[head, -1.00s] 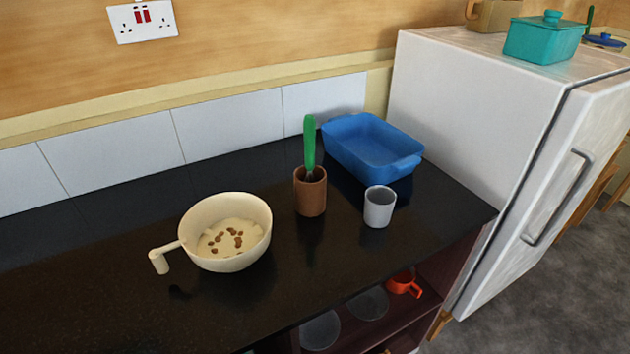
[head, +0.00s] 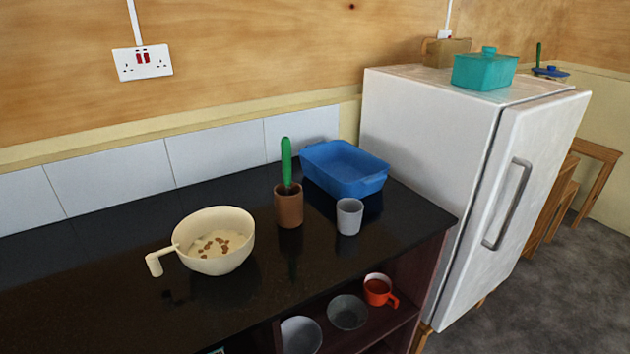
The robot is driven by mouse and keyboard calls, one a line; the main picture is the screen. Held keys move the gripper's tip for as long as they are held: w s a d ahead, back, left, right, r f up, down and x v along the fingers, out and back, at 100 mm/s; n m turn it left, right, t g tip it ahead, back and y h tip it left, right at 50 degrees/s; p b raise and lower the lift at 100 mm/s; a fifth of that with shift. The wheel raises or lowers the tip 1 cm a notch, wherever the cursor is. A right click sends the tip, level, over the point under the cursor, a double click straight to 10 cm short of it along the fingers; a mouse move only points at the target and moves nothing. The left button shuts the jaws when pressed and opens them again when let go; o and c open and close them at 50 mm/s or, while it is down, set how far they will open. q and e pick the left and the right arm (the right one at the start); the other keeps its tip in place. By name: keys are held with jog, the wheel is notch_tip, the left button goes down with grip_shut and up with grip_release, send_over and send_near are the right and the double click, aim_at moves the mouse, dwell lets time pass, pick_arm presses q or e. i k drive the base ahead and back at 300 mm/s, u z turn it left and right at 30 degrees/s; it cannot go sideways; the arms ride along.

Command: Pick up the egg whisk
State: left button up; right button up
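A green handle (head: 287,161), which may be the egg whisk's, stands nearly upright out of a brown cup (head: 289,207) on the dark worktop. Its lower end is hidden inside the cup, so I cannot see a whisk head. Neither of my grippers is in the head view.
On the worktop (head: 110,285), a cream pan (head: 243,252) with brown bits stands left of the cup, a grey cup (head: 349,217) to its right and a blue dish (head: 345,185) behind. A white fridge (head: 425,140) stands right. An orange mug (head: 378,290) and bowls sit on the shelf below.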

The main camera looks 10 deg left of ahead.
aim_at(285, 142)
jog(key=i, duration=0.55)
jog(key=u, duration=0.8)
